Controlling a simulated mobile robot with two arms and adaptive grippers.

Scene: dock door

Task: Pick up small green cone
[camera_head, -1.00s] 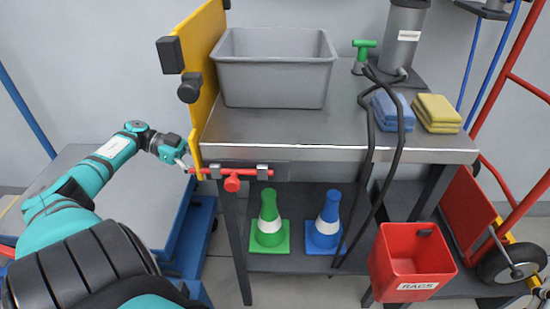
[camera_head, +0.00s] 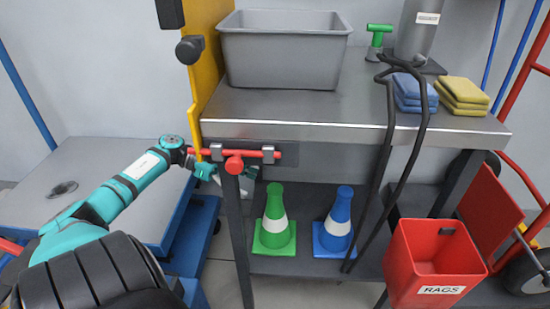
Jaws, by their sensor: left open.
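The small green cone (camera_head: 275,233) with a white band stands upright on the lower shelf of the metal table, at the left. My left gripper (camera_head: 240,180) is open and empty. It is up and to the left of the cone, near the front table leg and below the red handle, apart from the cone. The leg and handle partly hide it. My right gripper is not in view.
A blue cone (camera_head: 336,232) stands right of the green one. A red bin (camera_head: 436,240) labelled RAGS and black hoses (camera_head: 393,130) are farther right. The red handle (camera_head: 234,163) and table leg (camera_head: 239,235) are close to my left arm. A grey tub (camera_head: 283,63) sits on the tabletop.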

